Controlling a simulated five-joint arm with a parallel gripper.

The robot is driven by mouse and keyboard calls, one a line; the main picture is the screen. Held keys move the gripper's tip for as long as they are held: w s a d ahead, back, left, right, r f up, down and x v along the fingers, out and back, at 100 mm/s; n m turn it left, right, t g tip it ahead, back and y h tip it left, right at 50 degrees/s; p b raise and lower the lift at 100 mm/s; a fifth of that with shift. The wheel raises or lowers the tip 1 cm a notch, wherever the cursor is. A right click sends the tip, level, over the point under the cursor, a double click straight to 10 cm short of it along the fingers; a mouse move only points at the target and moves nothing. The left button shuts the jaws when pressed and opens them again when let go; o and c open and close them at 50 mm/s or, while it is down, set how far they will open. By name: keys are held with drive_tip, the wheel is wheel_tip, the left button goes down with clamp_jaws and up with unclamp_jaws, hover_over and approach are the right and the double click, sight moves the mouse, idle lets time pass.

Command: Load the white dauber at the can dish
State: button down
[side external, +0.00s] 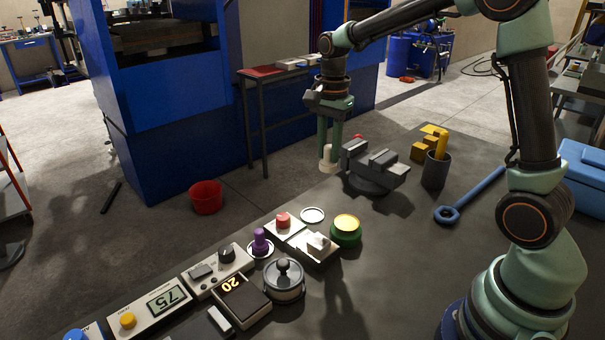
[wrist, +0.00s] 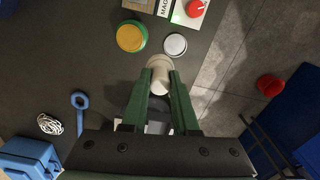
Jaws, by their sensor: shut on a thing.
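My gripper (side external: 328,146) is shut on the white dauber (side external: 327,160), which hangs below the green fingers, clear above the bench. In the wrist view the dauber (wrist: 159,80) is between the fingertips. A round green can dish with a yellow top (side external: 346,229) stands on the bench, nearer the camera than the dauber. It also shows in the wrist view, up and left of the dauber (wrist: 131,37). A small pale round disc (side external: 312,215) lies beside it and shows in the wrist view (wrist: 175,44).
A grey vise (side external: 372,165) stands close right of the dauber. A dark cup (side external: 436,170) and blue wrench (side external: 470,196) are further right. Control boxes, a purple-knobbed piece (side external: 260,243) and a lidded grey pot (side external: 284,280) crowd the front. A red bucket (side external: 205,197) is on the floor.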

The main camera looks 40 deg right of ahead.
drive_tip(key=shift+s+a+f, duration=0.1)
drive_tip(key=shift+s+f, duration=1)
drive_tip(key=shift+f, duration=0.7)
drive_tip(key=shift+s+d+f, duration=0.1)
drive_tip(key=shift+s+f, duration=1.05)
drive_tip(key=shift+f, duration=0.6)
drive_tip(key=shift+s+a+f, duration=0.1)
drive_tip(key=shift+s+f, duration=1)
drive_tip(key=shift+f, duration=0.7)
drive_tip(key=shift+f, duration=0.75)
drive_tip(key=shift+r, duration=0.1)
wheel_tip(320, 180, up, 7)
drive_tip(key=s+a+r+n, duration=0.2)
drive_tip(key=a+r+n, duration=0.2)
drive_tip(key=n, duration=1.2)
drive_tip(key=shift+s+a+r, duration=0.35)
drive_tip(key=shift+s+a, duration=0.05)
drive_tip(key=shift+a, duration=0.3)
